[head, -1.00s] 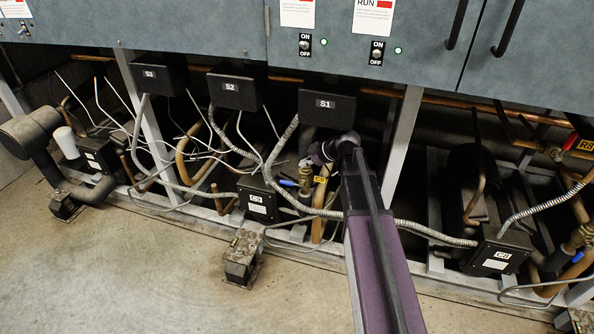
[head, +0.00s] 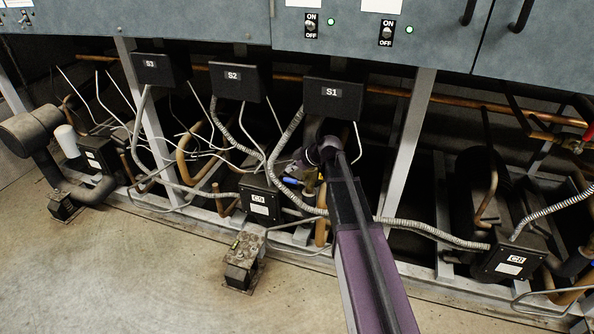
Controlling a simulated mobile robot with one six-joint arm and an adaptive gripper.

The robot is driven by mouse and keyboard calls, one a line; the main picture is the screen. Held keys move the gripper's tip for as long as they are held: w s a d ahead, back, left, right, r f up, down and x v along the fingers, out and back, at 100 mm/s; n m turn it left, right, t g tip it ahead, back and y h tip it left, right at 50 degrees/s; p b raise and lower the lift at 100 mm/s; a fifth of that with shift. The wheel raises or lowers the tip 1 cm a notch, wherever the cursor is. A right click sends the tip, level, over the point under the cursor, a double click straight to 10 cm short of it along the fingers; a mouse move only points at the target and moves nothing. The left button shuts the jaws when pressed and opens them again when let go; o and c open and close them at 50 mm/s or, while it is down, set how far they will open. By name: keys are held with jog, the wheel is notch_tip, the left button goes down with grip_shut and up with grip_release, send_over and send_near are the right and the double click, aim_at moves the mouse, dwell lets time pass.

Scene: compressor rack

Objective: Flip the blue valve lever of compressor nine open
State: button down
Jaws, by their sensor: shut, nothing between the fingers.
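The blue valve lever (head: 291,181) shows as a short blue piece just right of the middle compressor's black box (head: 259,199). Its white label looks like C9, but the print is small. My gripper (head: 289,167) is shut and empty, just above the lever and very close to it. I cannot tell whether they touch. The brass valve body and pipe (head: 321,210) behind are partly hidden by my arm.
Black boxes S1 (head: 334,98), S2 (head: 239,81) and S3 (head: 158,69) hang above. Flexible conduits (head: 430,230) cross around the lever. A grey frame post (head: 408,140) stands right of my arm. The box marked C8 (head: 507,262) is at right.

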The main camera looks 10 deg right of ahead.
aim_at(293, 180)
jog(key=shift+w+d+f+b, duration=0.1)
jog(key=shift+w+f+b, duration=0.1)
jog(key=shift+f+b, duration=0.75)
jog(key=shift+w+d+f+b, duration=0.1)
jog(key=shift+w+f+b, duration=0.05)
jog(key=shift+f+b, duration=0.8)
jog(key=shift+f, duration=0.1)
jog(key=shift+d+p, duration=0.15)
jog(key=shift+p, duration=0.15)
